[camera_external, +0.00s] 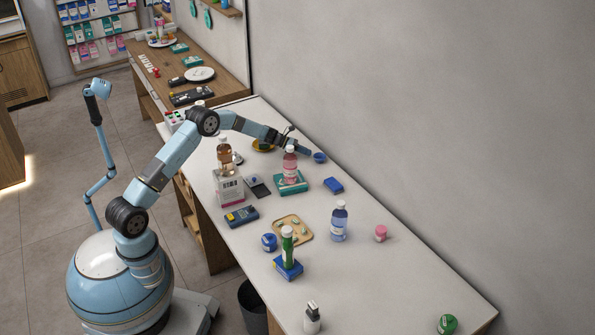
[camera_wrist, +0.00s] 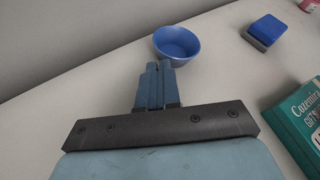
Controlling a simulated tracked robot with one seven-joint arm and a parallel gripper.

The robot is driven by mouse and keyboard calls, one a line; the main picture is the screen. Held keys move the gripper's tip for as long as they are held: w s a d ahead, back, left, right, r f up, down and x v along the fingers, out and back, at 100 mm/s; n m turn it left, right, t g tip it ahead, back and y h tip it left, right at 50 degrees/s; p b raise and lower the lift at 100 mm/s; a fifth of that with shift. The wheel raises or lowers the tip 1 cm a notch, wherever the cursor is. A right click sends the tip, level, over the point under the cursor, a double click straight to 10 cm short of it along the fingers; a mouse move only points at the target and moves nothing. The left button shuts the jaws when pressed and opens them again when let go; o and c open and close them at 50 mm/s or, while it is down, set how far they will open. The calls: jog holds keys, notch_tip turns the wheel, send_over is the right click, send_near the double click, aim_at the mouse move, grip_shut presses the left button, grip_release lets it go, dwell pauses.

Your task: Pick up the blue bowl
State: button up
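The blue bowl (camera_external: 320,157) sits upright on the white counter near its wall-side edge. In the wrist view the bowl (camera_wrist: 176,43) is empty and lies just beyond my fingertips. My gripper (camera_wrist: 158,66) has its two fingers close together, looking shut, with the tips overlapping the bowl's near left side in the picture. I cannot tell whether they touch it, and no rim shows clearly between them. In the external view my gripper (camera_external: 308,152) reaches down just left of the bowl.
A blue box (camera_wrist: 265,31) lies right of the bowl. A pink bottle (camera_external: 290,166) stands on a teal box (camera_external: 291,187) in front of the gripper. The grey wall (camera_external: 420,110) is close behind the bowl.

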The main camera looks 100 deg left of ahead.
jog(key=o, duration=0.8)
jog(key=v, duration=1.3)
jog(key=shift+s+f, duration=0.15)
jog(key=shift+s, duration=0.3)
jog(key=shift+c, duration=0.3)
